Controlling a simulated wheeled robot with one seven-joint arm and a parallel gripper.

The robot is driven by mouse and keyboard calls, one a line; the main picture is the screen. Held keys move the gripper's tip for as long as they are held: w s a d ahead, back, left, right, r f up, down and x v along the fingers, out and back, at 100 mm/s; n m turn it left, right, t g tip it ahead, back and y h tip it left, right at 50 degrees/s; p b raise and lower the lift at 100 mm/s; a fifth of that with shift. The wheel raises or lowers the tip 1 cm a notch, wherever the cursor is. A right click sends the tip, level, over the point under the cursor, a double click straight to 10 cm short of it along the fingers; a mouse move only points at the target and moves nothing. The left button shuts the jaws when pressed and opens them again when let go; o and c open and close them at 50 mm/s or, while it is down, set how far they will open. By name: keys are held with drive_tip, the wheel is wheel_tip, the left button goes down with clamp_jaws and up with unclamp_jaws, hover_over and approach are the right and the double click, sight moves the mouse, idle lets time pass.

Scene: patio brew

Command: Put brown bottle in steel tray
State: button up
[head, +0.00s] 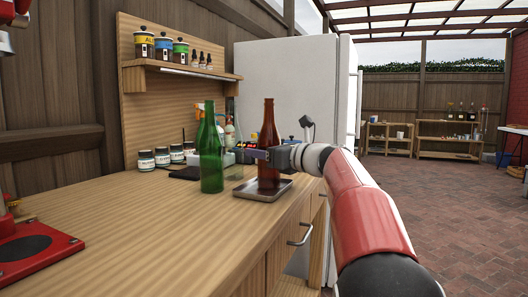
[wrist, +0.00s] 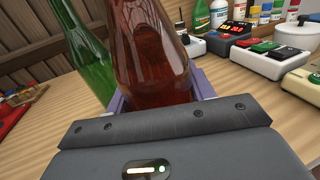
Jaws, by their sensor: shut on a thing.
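The brown bottle (head: 268,150) is upright at the right end of the wooden counter in the head view. It is at the steel tray (head: 285,191), with its base over or on the tray; I cannot tell if it touches. My gripper (head: 262,154) reaches in from the right and is shut on the bottle's body. In the wrist view the brown bottle (wrist: 152,60) stands between my fingers (wrist: 158,100), its lower part hidden by my gripper. The steel tray is hidden in the wrist view.
A green bottle (head: 211,150) stands left of the tray, close to my gripper. Several small jars (head: 162,157) line the counter's back. Devices with buttons (wrist: 228,37) stand behind the brown bottle. The counter's front left (head: 140,230) is clear. A white fridge (head: 290,80) stands behind.

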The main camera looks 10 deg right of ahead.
drive_tip(key=o, duration=1.1)
drive_tip(key=shift+r, duration=0.2)
drive_tip(key=v, duration=1.2)
drive_tip(key=shift+f, duration=0.1)
drive_tip(key=shift+s+d, duration=0.1)
